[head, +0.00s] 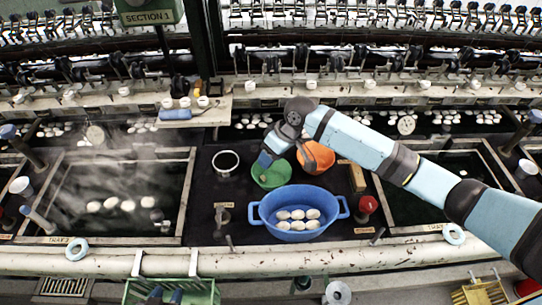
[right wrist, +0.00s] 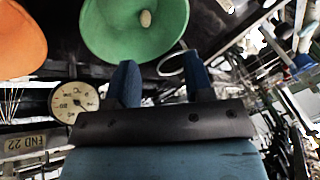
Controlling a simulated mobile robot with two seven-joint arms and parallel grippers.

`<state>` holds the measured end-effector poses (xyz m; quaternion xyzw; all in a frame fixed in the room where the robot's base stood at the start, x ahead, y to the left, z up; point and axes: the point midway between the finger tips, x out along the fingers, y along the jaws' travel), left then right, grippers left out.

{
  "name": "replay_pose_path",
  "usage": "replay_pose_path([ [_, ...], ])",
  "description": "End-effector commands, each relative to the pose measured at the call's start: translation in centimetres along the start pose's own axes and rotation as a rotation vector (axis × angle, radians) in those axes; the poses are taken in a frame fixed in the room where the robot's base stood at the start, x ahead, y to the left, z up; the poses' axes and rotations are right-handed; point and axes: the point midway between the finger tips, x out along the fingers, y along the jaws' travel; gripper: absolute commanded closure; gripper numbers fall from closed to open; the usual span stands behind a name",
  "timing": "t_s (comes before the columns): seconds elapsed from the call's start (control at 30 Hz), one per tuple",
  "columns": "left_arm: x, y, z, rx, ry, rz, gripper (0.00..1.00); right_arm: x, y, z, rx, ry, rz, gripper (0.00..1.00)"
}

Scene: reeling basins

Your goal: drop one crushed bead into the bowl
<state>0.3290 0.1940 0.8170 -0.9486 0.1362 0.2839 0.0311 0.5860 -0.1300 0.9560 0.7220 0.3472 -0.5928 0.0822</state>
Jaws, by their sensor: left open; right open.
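A green bowl (head: 271,176) stands on the dark middle counter, with an orange bowl (head: 318,157) behind it to the right. In the right wrist view the green bowl (right wrist: 112,35) holds one small pale oval piece (right wrist: 146,18), perhaps a bead; I cannot tell if it is crushed. The orange bowl (right wrist: 20,40) shows at that view's left edge. A blue two-handled tub (head: 298,226) holds several white oval pieces (head: 291,214). My right gripper (head: 268,158) is open and empty at the green bowl's rear edge.
A dark-filled white cup (head: 226,162) stands left of the green bowl. A red-topped object (head: 367,205) is right of the tub. Steaming water with several white pieces fills the left basin (head: 110,205). A gauge (right wrist: 68,101) shows in the wrist view.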

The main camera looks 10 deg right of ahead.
Motion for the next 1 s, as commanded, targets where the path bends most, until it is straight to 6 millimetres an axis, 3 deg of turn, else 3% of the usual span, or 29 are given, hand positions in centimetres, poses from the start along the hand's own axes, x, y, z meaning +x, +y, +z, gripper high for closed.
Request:
replay_pose_path([
  [0.6, 0.2, 0.0, 0.5, 0.0, -0.005, 0.001, 0.57, -11.9, 0.1, 0.0, -0.001, 0.002, 0.002, 0.53],
  [0.8, 0.2, 0.0, 0.5, 0.0, -0.005, 0.001, 0.57, -13.4, 0.0, 0.0, 0.0, 0.001, 0.001, 0.53],
  [1.0, 0.2, 0.1, 0.5, 0.0, -0.004, 0.001, 0.57, -13.5, 0.0, 0.0, 0.0, 0.001, 0.0, 0.53],
])
